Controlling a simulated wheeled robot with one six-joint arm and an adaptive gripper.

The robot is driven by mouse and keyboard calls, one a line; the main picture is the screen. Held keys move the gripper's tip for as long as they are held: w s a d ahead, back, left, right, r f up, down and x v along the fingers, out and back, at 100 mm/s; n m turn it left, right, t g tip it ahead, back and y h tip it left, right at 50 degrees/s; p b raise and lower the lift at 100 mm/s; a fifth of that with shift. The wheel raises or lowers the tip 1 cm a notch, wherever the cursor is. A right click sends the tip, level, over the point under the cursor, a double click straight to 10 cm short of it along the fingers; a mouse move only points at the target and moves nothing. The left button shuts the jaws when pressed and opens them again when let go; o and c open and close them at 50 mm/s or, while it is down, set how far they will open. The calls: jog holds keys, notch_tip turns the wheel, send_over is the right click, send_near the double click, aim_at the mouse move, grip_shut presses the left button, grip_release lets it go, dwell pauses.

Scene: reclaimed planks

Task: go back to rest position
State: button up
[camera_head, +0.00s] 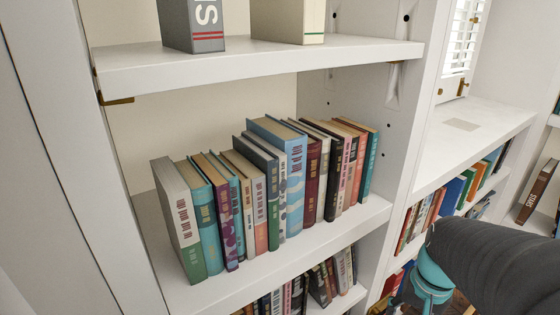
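My gripper does not show in the camera_head view. Only a dark grey part of my arm with a teal band shows at the bottom right, in front of the lower right shelves. It hides some of the books there. Whether my gripper holds anything cannot be seen.
A white bookcase (250,62) fills the view. A row of several upright books (292,170) stands on its middle shelf. Two box-like volumes stand on the upper shelf, one a grey book (193,28). More books (318,282) fill the shelf below. The right ledge (490,118) is mostly bare.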

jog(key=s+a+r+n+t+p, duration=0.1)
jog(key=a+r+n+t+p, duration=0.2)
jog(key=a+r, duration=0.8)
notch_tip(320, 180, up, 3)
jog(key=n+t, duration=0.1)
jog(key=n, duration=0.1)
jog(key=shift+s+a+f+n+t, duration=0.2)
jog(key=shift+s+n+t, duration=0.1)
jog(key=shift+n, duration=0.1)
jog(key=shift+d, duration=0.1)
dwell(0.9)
